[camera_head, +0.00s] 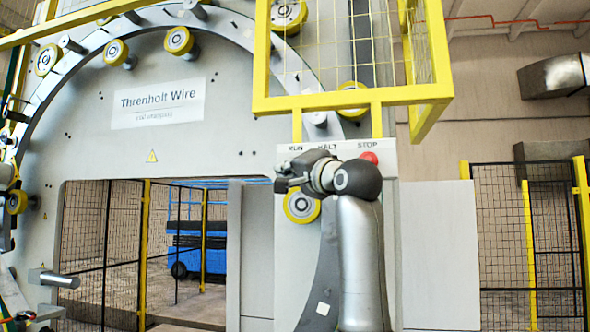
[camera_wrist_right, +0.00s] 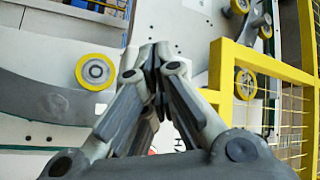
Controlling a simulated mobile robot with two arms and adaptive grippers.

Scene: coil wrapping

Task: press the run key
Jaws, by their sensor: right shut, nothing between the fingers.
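The key panel (camera_head: 345,150) on the grey machine carries the labels RUN, HALT and STOP from left to right. The run key itself is hidden behind my right gripper, under the RUN label (camera_head: 295,148). The red stop button (camera_head: 369,158) shows at the right end. My right gripper (camera_head: 284,180) is shut and empty, its fingers pointing left just below the RUN label. I cannot tell whether it touches the panel. My left gripper is not in view.
A yellow guard frame (camera_head: 350,101) with mesh hangs just above the panel. A yellow-rimmed roller (camera_head: 302,206) sits below the gripper. A large grey ring (camera_head: 85,55) with rollers is at left. Mesh fences (camera_head: 528,230) stand at right, and a blue cart (camera_head: 198,250) is behind.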

